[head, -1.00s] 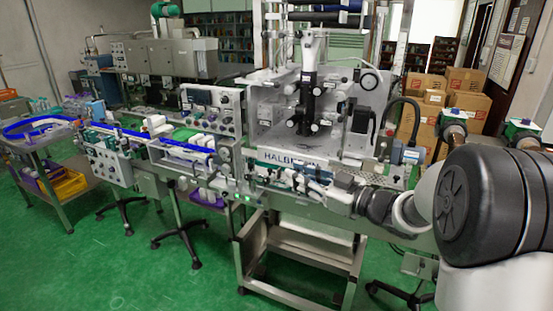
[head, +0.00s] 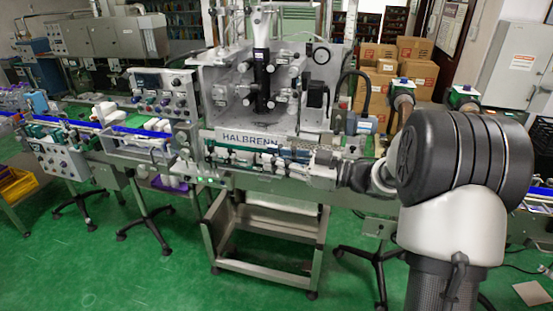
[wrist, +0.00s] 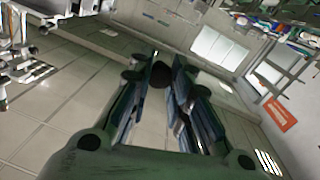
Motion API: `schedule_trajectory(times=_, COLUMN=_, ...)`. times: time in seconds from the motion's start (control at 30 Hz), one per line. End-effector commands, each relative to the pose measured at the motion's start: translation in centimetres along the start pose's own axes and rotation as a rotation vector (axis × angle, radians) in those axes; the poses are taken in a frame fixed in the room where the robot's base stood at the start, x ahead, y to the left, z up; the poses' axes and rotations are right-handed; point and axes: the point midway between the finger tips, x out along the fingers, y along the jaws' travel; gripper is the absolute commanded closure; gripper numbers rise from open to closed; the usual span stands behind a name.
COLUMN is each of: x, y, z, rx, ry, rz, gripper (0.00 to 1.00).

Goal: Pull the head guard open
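The machine labelled HALBRENN (head: 250,139) stands in the middle of the head view. What looks like its clear head guard (head: 230,108) encloses a black and silver applicator head (head: 263,80); its edges are hard to make out, and I see no clear opening. My arm reaches in from the right, and my gripper (head: 283,156) is low in front of the machine, just below the name plate.
A control box with knobs (head: 163,92) and a blue-edged conveyor (head: 140,130) stand left of the machine. A steel frame (head: 265,225) is below it. Cardboard boxes (head: 412,65) are stacked behind at right. Green floor (head: 150,265) is open in front.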

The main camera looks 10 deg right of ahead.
Motion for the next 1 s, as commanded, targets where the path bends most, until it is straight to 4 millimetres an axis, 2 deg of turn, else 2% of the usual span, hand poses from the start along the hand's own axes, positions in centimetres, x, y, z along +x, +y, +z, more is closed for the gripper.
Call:
schedule_trajectory(times=0.03, x=0.1, y=0.3, z=-0.8, rx=-0.014, ry=0.012, rz=0.002, gripper=0.70)
schedule_trajectory(times=0.13, x=-0.3, y=0.3, z=-0.8, rx=-0.015, ry=0.012, rz=0.004, gripper=0.63)
schedule_trajectory(times=0.27, x=-2.0, y=0.4, z=-0.7, rx=-0.014, ry=0.010, rz=0.008, gripper=0.62)
schedule_trajectory(times=0.5, x=-7.3, y=0.4, z=-0.3, rx=-0.007, ry=0.003, rz=0.015, gripper=0.60)
schedule_trajectory(times=0.7, x=-10.7, y=0.2, z=0.0, rx=-0.006, ry=-0.004, rz=0.010, gripper=0.59)
schedule_trajectory(times=0.8, x=-11.7, y=0.0, z=-0.1, rx=-0.006, ry=-0.003, rz=0.003, gripper=0.59)
schedule_trajectory(times=1.0, x=-12.3, y=-0.2, z=0.0, rx=-0.002, ry=0.000, rz=-0.001, gripper=0.59)
